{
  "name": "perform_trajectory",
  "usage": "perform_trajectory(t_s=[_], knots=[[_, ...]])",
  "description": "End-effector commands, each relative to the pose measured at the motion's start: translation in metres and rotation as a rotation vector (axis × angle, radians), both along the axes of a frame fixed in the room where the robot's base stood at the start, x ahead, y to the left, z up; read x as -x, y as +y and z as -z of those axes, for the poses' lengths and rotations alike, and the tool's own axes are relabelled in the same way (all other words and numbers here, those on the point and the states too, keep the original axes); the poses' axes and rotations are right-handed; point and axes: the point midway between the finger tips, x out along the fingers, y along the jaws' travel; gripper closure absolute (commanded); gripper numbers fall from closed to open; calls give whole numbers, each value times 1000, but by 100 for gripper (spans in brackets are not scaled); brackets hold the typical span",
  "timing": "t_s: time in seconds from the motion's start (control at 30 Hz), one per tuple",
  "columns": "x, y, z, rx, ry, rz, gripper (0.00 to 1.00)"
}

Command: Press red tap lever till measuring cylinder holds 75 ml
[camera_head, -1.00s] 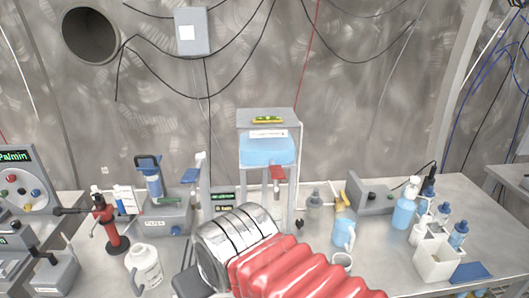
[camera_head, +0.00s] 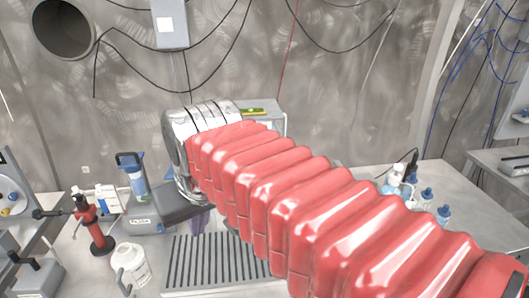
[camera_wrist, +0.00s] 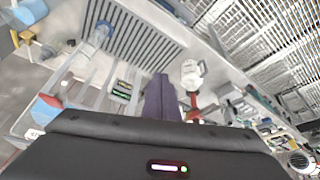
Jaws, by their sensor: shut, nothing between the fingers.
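My gripper (camera_head: 199,220) shows in the head view as a purple tip below the silver wrist. In the wrist view its purple fingers (camera_wrist: 162,98) are together with nothing between them, in front of the display. The dispenser stand (camera_head: 268,106) is mostly hidden behind my arm in the head view; only its top with a green level shows. Its blue water tank (camera_wrist: 44,110) is at the left of the wrist view, with a small red part, possibly the lever, at its edge. A clear bluish vessel (camera_wrist: 103,34), perhaps the measuring cylinder, is near the slatted tray. Its level cannot be read.
The slatted drip tray (camera_head: 212,266) lies below my gripper. A white jug (camera_head: 131,264), a red stand (camera_head: 97,228) and a blue filter unit (camera_head: 133,178) are at the left. Blue-capped bottles (camera_head: 424,199) stand at the right. A green display (camera_wrist: 122,90) is near my fingers.

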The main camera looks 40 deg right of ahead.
Motion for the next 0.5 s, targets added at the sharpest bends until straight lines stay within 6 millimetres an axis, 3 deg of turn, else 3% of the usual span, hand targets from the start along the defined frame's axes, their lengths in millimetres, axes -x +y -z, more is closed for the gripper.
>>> perform_trajectory(t_s=[0.2,0.5], knots=[[-28,-48,-56,-11,57,117,100],[-50,-120,-119,-38,133,270,100]])
